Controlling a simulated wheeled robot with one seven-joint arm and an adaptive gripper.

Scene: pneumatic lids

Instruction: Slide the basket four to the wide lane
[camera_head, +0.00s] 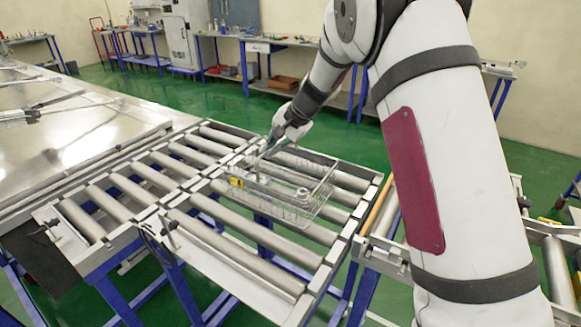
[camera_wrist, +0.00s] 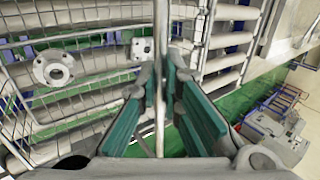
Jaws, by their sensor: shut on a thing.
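The wire basket (camera_head: 308,205) sits on the rollers of the wide lane (camera_head: 253,234), near the lane's right end. A yellow tag (camera_head: 236,182) shows at its left side; its number is too small to read. Metal flanged parts lie inside it, one of them clear in the wrist view (camera_wrist: 54,68). My gripper (camera_head: 262,152) is at the basket's far left rim, and in the wrist view (camera_wrist: 160,115) its teal-padded fingers are shut on the basket's wire wall. The exact contact is partly hidden by the fingers.
A narrower roller lane (camera_head: 112,203) lies to the left, beyond a metal rail. A steel table (camera_head: 60,135) stands further left. Another conveyor (camera_head: 555,265) stands at the right, past a gap. Rollers in front of the basket are bare.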

